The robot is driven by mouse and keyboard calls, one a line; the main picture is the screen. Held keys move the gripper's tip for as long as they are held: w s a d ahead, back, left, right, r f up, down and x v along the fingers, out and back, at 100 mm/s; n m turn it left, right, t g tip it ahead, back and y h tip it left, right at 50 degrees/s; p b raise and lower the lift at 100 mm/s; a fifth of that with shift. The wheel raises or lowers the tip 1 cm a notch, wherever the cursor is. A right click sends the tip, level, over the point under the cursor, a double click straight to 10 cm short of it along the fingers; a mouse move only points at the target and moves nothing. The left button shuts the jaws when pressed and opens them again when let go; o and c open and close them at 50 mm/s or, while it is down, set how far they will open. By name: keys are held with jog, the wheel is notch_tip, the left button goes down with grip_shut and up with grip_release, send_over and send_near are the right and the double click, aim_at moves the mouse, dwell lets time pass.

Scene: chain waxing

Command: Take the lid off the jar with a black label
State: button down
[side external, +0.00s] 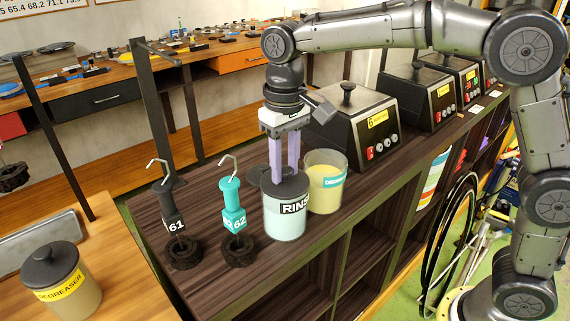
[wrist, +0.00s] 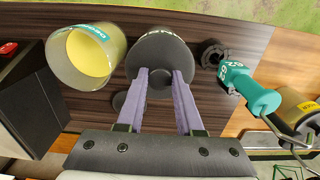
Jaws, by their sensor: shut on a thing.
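The jar with the black label (side external: 294,208) reads "RINS…" and holds pale blue-green liquid. It stands near the front edge of the dark counter. Its dark lid (side external: 272,189) sits on its top and also shows in the wrist view (wrist: 152,50). My gripper (side external: 286,176) points down over this jar with its pale purple fingers at the lid. In the wrist view my gripper (wrist: 161,76) is shut on the lid, with the fingers either side of its middle.
An open jar of yellow liquid (side external: 326,171) with a teal label stands right beside it. Another dark lid (side external: 258,173) lies behind. Teal (side external: 233,212) and black (side external: 172,215) hanging tools stand left. A lidded degreaser jar (side external: 62,283) is lower left; black heaters (side external: 350,130) stand right.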

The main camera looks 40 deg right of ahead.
aim_at(285, 169)
dwell(0.4)
jog(key=shift+r, duration=2)
